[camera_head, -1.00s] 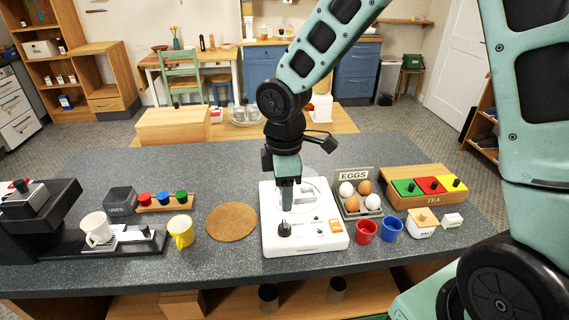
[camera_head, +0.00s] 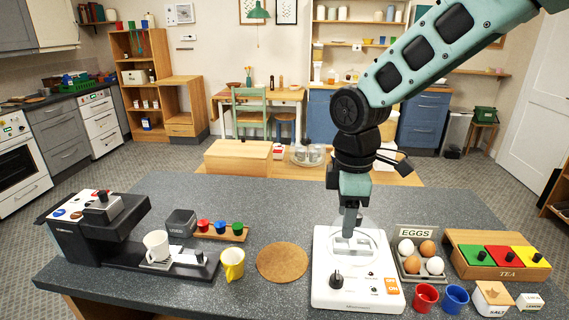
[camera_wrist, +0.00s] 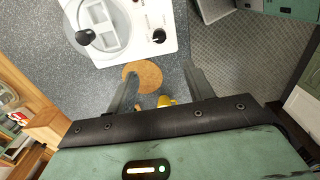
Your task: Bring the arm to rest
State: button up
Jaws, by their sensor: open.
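My gripper (camera_head: 350,224) points down above the white appliance (camera_head: 333,297) on the dark counter (camera_head: 130,302). In the wrist view my gripper (camera_wrist: 160,90) has its two fingers spread apart with nothing between them. The round cork mat (camera_wrist: 143,76) and part of the yellow mug (camera_wrist: 167,101) show beyond the fingers, out of grasp. The white appliance (camera_wrist: 165,18) with its black knob is at the top of the wrist view. Whether the fingertips touch the appliance is hard to tell in the head view.
Left of the appliance are the cork mat (camera_head: 282,263), the yellow mug (camera_head: 232,264) and a coffee machine (camera_head: 75,240) with a white mug (camera_head: 157,246). Right are the egg tray (camera_head: 411,268), red cup (camera_head: 425,297), blue cup (camera_head: 456,299), salt box (camera_head: 492,299) and tea box (camera_head: 470,262).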

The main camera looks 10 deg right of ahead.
jog(key=s+a+m, duration=0.3)
jog(key=s, duration=0.7)
jog(key=s+a+f+m+b, duration=0.1)
jog(key=s+a+m, duration=0.2)
jog(key=s, duration=0.7)
jog(key=shift+s+a+m+y, duration=0.3)
jog(key=shift+a+m, duration=0.1)
jog(key=shift+a, duration=0.05)
jog(key=shift+f, duration=0.1)
